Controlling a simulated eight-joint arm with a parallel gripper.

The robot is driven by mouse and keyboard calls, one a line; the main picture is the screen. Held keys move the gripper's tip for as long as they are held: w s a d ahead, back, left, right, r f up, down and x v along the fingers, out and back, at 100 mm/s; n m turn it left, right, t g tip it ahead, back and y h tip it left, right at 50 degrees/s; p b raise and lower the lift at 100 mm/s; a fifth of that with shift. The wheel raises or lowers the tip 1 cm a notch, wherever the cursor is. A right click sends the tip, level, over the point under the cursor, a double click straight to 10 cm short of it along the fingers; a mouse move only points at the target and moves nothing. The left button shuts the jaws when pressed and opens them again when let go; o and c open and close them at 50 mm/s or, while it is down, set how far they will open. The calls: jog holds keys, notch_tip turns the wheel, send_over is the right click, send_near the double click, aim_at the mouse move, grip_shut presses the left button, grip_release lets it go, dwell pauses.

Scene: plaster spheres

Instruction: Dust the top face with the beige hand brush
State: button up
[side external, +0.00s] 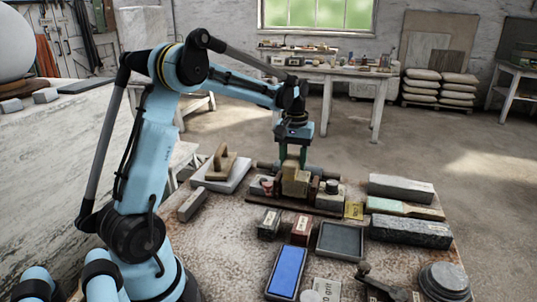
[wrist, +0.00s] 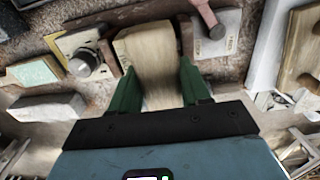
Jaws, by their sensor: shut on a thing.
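My gripper (side external: 293,158) points down over the far middle of the brown work table. In the wrist view its two green fingers (wrist: 162,92) are shut on the beige hand brush (wrist: 150,48), one on each side. The brush has a pale block and a streaky, fibre-like part between the fingers. In the side view the beige brush (side external: 295,185) shows below the fingers, among the things of a dark rack (side external: 300,205). I cannot tell whether it still touches the rack. A large pale block (side external: 60,145) has a top face partly in view at the left.
A pale sphere (side external: 14,42) sits at the upper left. A wooden-handled float (side external: 221,168) lies left of the rack. Grey stone blocks (side external: 401,188), a blue-faced pad (side external: 287,271), a dark tray (side external: 340,240) and a round dark stand (side external: 444,283) crowd the table.

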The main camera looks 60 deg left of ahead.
aim_at(290, 163)
jog(key=shift+w+a, duration=0.3)
jog(key=shift+a, duration=0.05)
jog(key=shift+s+d, duration=1.55)
jog(key=shift+d, duration=0.05)
jog(key=shift+w+a+r, duration=0.7)
jog(key=shift+w+a, duration=0.1)
jog(key=shift+f, duration=0.7)
